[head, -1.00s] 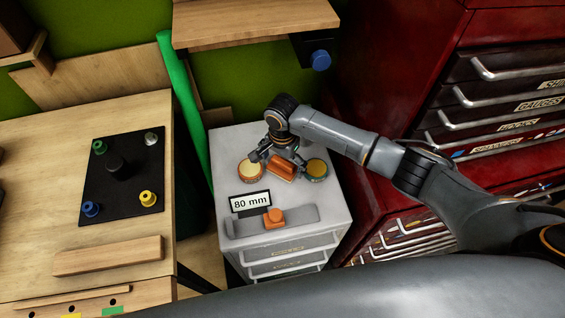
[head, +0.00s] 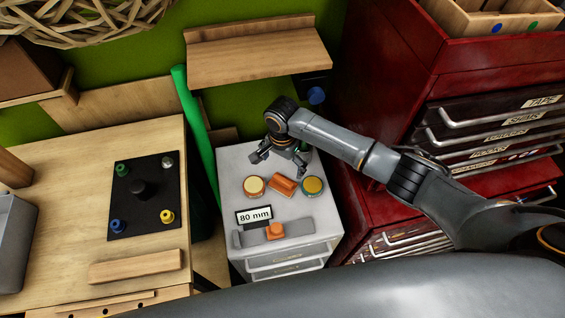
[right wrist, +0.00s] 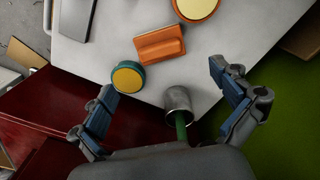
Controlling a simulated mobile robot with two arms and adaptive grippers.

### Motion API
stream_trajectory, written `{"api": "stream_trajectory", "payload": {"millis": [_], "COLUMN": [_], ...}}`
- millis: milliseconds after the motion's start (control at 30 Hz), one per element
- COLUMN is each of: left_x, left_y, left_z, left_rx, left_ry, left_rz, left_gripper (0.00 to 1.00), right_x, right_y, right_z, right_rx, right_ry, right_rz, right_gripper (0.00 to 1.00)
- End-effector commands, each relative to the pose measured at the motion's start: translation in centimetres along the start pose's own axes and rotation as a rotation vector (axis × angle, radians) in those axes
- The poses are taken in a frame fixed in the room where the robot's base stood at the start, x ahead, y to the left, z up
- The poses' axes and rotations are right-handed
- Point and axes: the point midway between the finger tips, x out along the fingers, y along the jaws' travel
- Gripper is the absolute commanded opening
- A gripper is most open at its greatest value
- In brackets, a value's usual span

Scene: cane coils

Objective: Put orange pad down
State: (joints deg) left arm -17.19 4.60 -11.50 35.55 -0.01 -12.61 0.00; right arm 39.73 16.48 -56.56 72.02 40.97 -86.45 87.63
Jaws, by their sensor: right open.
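The orange pad (head: 283,185) lies on the grey top of a small drawer cabinet (head: 322,213), between a cream-topped orange round tin (head: 253,186) and a yellow-topped green round tin (head: 313,186). The pad also shows in the right wrist view (right wrist: 160,45). My right gripper (head: 278,163) is open and empty, behind the pad and apart from it. In the right wrist view its two fingers (right wrist: 164,86) are spread wide, with the pad beyond their tips. My left gripper is in no view.
An "80 mm" sign (head: 254,216) and a grey gauge with an orange slider (head: 276,231) lie in front. A wooden shelf (head: 258,62) overhangs behind; a red tool cabinet (head: 385,70) stands right.

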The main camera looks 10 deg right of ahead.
Motion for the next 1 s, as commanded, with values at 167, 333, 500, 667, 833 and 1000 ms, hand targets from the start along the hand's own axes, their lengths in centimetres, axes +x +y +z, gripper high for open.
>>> {"api": "stream_trajectory", "payload": {"millis": [167, 333, 500, 667, 833, 1000], "left_x": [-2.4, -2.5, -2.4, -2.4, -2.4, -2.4], "left_y": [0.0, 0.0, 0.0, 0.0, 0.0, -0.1], "left_z": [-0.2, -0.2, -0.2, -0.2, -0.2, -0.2], "left_rx": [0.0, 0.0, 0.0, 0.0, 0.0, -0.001], "left_ry": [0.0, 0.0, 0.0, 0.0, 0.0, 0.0], "left_rz": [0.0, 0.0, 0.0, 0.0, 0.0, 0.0], "left_gripper": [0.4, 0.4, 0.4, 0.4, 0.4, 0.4], "right_x": [-2.1, -2.2, -2.1, -2.1, -2.1, -1.4], "right_y": [0.0, 0.0, 0.0, 0.0, 0.0, 0.4], "right_z": [0.1, 0.1, 0.0, 0.0, 0.2, 3.8], "right_rx": [0.001, 0.0, 0.0, 0.0, -0.006, -0.129], "right_ry": [-0.002, -0.001, -0.001, -0.001, -0.003, -0.041], "right_rz": [0.0, 0.001, 0.0, 0.0, -0.002, -0.045], "right_gripper": [1.0, 1.0, 1.0, 1.0, 1.0, 1.0]}}
